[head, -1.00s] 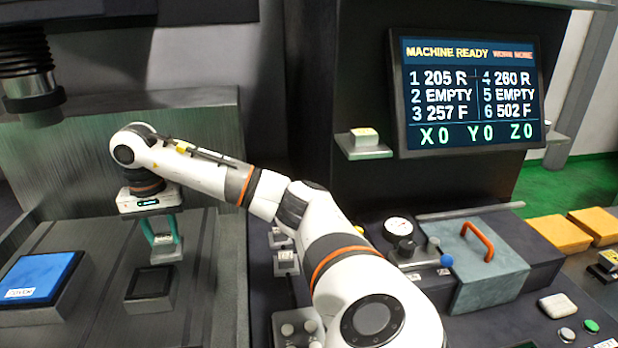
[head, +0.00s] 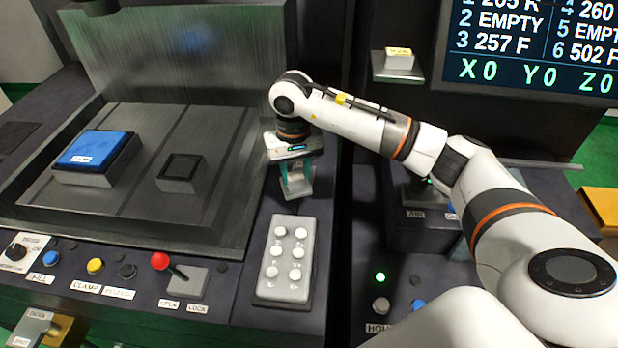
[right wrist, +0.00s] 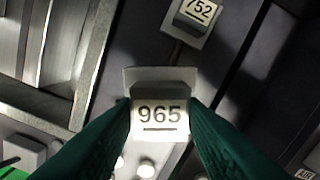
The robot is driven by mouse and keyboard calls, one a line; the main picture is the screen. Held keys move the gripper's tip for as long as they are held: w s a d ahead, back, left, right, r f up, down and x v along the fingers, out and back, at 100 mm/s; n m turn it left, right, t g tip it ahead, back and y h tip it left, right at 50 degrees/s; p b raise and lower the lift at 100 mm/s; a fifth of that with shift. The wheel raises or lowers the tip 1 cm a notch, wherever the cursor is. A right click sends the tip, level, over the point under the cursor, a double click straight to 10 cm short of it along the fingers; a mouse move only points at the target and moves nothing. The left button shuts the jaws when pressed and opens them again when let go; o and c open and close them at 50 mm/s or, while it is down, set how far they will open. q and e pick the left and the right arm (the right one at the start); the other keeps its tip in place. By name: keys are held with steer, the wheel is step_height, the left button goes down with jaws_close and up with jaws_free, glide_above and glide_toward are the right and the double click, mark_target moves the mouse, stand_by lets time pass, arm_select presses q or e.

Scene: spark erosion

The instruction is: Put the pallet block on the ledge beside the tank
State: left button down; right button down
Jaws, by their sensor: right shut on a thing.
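My right gripper (head: 295,182) is shut on the pallet block (head: 297,189), a small pale grey block. In the right wrist view the pallet block (right wrist: 160,118) sits between the green fingers and bears the label 965. The gripper points down over the dark ledge (head: 262,215) to the right of the tank (head: 190,225). I cannot tell whether the block touches the ledge. Another block (right wrist: 198,14), labelled 752, stands ahead of it in the right wrist view; the head view does not show it clearly. My left gripper is not in view.
A grey keypad (head: 284,262) lies just in front of the gripper. In the tank stand a blue-topped block (head: 92,150) and a dark-topped square stand (head: 181,172). A red-knobbed lever (head: 162,262) stands at the front.

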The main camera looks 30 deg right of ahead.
mark_target(296, 190)
step_height(296, 190, down, 2)
steer(key=shift+w+f, duration=0.1)
step_height(296, 190, down, 3)
steer(key=shift+f+p, duration=0.2)
steer(key=shift+p, duration=0.7)
steer(key=shift+f, duration=0.3)
steer(key=shift+f, duration=0.1)
steer(key=shift+f+b, duration=0.1)
steer(key=shift+b, duration=0.2)
steer(key=c, duration=0.9)
jaws_free()
